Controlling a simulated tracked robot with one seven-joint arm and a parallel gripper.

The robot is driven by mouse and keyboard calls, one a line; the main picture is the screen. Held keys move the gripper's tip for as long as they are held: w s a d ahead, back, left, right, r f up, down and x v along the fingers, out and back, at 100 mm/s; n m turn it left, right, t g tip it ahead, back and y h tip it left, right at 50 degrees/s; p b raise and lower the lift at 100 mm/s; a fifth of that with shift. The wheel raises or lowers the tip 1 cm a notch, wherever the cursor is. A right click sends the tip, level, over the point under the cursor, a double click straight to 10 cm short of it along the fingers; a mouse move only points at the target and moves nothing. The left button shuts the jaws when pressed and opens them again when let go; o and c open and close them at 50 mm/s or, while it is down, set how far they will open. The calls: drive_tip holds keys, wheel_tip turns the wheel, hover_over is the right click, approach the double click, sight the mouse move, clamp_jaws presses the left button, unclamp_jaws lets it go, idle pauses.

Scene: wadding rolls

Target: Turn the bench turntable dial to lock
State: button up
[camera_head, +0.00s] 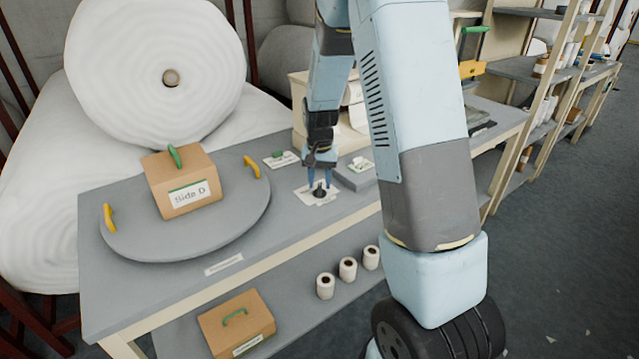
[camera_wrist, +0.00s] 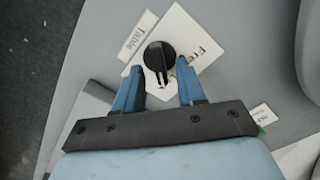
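The dial is a round black knob (camera_wrist: 158,55) with a pale line on it, set on a white plate (camera_wrist: 196,35). Part of a word starting "Fre" shows on the plate, right of the knob; other lettering is hidden or unclear. A "Table" label (camera_wrist: 137,36) lies beside the plate. In the head view the dial (camera_head: 320,193) is on the bench right of the grey turntable (camera_head: 130,242). My gripper (camera_head: 319,185) points down over the dial. In the wrist view its blue fingers (camera_wrist: 160,72) are apart, one on each side of the knob's lower part; contact cannot be told.
A cardboard box (camera_head: 190,198) marked "Side D" sits on the turntable, between yellow handles (camera_head: 252,167). A small card with a green item (camera_head: 281,159) and a grey block (camera_head: 357,174) stand near the dial. Large white rolls (camera_head: 155,70) are behind. The lower shelf holds small rolls (camera_head: 348,268) and another box (camera_head: 237,323).

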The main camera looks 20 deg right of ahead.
sight(320, 185)
wheel_tip(320, 185, up, 13)
idle(0.4)
drive_tip(key=shift+f, duration=0.1)
drive_tip(key=s+r+n+t, duration=0.2)
drive_tip(key=s+r+t, duration=0.1)
drive_tip(key=s+r, duration=0.9)
drive_tip(key=s+r+n+t, duration=0.2)
drive_tip(key=s, duration=1.5)
drive_tip(key=shift+a+r+n+t, duration=0.15)
drive_tip(key=shift+r+n+t, duration=0.1)
drive_tip(key=shift+n+t, duration=0.05)
